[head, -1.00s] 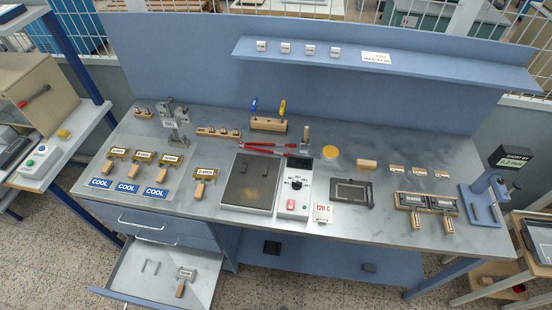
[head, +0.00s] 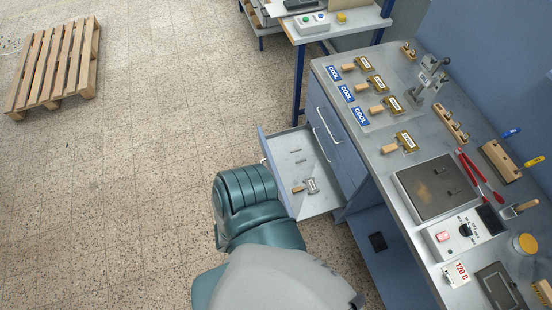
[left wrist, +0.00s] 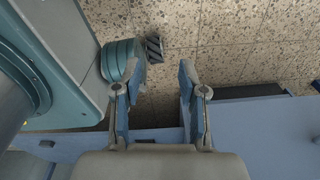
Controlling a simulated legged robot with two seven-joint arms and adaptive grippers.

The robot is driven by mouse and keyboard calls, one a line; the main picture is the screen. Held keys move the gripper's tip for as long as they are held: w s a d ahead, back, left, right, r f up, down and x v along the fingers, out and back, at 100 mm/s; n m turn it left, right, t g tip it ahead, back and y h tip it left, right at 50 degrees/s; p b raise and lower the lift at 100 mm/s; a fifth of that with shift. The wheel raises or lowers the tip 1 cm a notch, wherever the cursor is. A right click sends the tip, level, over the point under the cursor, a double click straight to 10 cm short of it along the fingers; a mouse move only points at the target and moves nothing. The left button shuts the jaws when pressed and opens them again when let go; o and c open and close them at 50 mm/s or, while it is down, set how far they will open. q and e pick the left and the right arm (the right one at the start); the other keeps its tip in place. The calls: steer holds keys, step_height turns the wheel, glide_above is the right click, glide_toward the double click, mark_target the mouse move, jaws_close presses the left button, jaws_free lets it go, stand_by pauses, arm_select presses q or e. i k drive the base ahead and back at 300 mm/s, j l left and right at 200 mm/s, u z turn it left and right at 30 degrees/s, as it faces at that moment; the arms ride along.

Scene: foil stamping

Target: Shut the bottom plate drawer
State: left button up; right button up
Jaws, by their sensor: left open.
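The bottom plate drawer (head: 317,203) is pulled out from the blue bench cabinet in the head view. One plate with a wooden handle (head: 310,185) lies inside it. My left arm reaches up from the bottom of the head view and covers part of the drawer's front. My left gripper is hidden there, but it shows in the left wrist view (left wrist: 157,85) with its two blue fingers apart and nothing between them. Blue surfaces lie below and right of the fingers. I cannot tell whether they touch the drawer. My right gripper is not in view.
The cabinet's upper drawers (head: 335,120) are shut. The bench top holds several plates with wooden handles, blue COOL labels (head: 346,92) and a hot plate (head: 436,187). A wooden pallet (head: 55,62) lies at the far left. Speckled floor left of the drawer is clear.

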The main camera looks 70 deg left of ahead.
mark_target(292, 156)
steer(key=k+j+u, duration=0.15)
steer(key=u, duration=0.3)
steer(key=k+j+u, duration=0.2)
steer(key=u, duration=1.2)
